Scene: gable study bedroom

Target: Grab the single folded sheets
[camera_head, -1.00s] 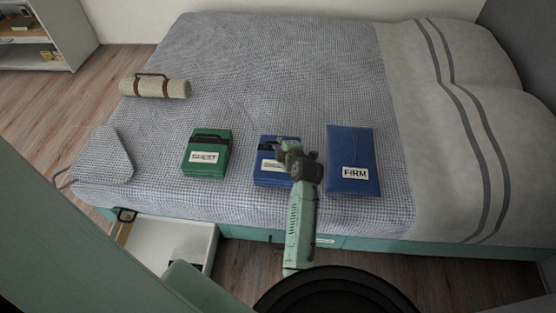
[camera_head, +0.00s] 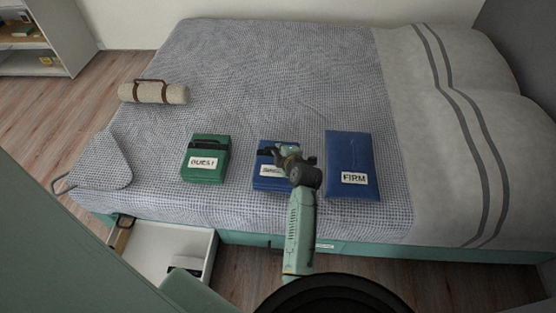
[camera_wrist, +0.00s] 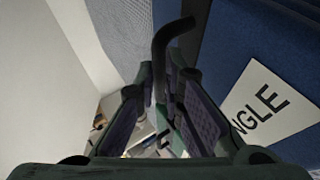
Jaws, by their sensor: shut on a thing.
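The single folded sheets are a blue folded bundle (camera_head: 266,181) with a white label and a dark handle, lying on the bed between a green bundle and another blue one. In the wrist view the blue bundle (camera_wrist: 235,50) fills the right side, and its label (camera_wrist: 268,105) reads in part "NGLE". My gripper (camera_head: 285,152) is over the bundle's upper part and hides some of it. In the wrist view my gripper (camera_wrist: 165,110) is shut on the dark curved handle (camera_wrist: 165,50), which stands up between the fingers.
A green bundle labelled "GUEST" (camera_head: 206,145) lies to the left, and a flat blue package labelled "FIRM" (camera_head: 350,150) lies close on the right. A rolled cream blanket (camera_head: 153,93) and a grey wedge cushion (camera_head: 103,165) are farther left. An open drawer (camera_head: 150,247) juts out below the bed (camera_head: 270,70).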

